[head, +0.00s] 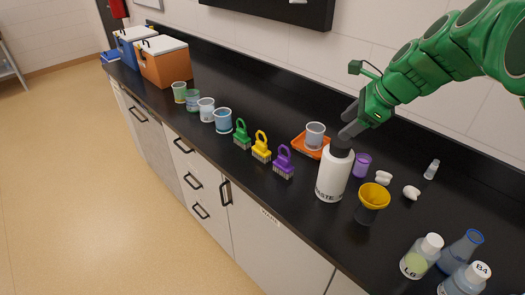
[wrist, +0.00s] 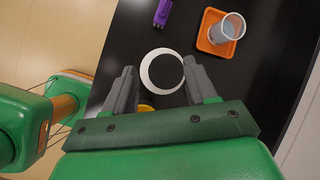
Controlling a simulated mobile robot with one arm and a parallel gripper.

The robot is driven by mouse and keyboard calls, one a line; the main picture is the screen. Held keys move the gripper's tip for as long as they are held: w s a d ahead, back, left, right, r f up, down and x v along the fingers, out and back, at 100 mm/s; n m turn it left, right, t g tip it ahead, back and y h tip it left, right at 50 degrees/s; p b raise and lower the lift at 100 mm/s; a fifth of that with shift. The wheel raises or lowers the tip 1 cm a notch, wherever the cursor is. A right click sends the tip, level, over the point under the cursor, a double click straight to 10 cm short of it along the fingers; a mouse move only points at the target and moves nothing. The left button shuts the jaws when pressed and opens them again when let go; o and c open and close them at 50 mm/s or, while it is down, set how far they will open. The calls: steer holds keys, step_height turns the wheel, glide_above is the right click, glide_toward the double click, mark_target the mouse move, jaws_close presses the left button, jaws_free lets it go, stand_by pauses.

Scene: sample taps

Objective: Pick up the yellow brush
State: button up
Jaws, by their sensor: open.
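The yellow brush (head: 261,147) stands upright, bristles down, on the black counter in the head view. It is between the green brush (head: 241,134) on its left and the purple brush (head: 284,162) on its right. The yellow brush is not seen in the wrist view, where the purple brush (wrist: 162,12) shows at the top edge. My gripper (head: 347,125) is open, to the right of the brushes and above the white waste bottle (head: 333,176). In the wrist view the bottle's round top (wrist: 151,72) shows between the fingers; whether they touch it is unclear.
Right of the brushes stand an orange tray (head: 300,143) with a cup (head: 315,134), a yellow funnel (head: 375,194) and several bottles. Several cups (head: 223,120) and an orange cooler (head: 165,65) stand to the left. Bare counter lies behind the brushes.

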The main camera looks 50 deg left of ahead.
mark_target(259, 140)
steer(key=a+f+m+g+y, duration=0.1)
steer(key=a+f+m, duration=0.15)
steer(key=a, duration=0.85)
steer(key=a+f+m+y, duration=0.1)
steer(key=a+m, duration=0.2)
steer(key=a, duration=0.8)
steer(key=shift+n, duration=0.25)
steer(key=shift+s+a+f, duration=0.35)
steer(key=shift+a+f, duration=0.65)
steer(key=shift+f, duration=1.6)
steer(key=shift+s+a+f, duration=0.4)
steer(key=shift+a+f, duration=0.55)
steer(key=shift+f, duration=1.6)
steer(key=shift+s+a+f, duration=0.35)
steer(key=shift+a+f, duration=0.65)
steer(key=shift+f, duration=1.6)
jaws_close()
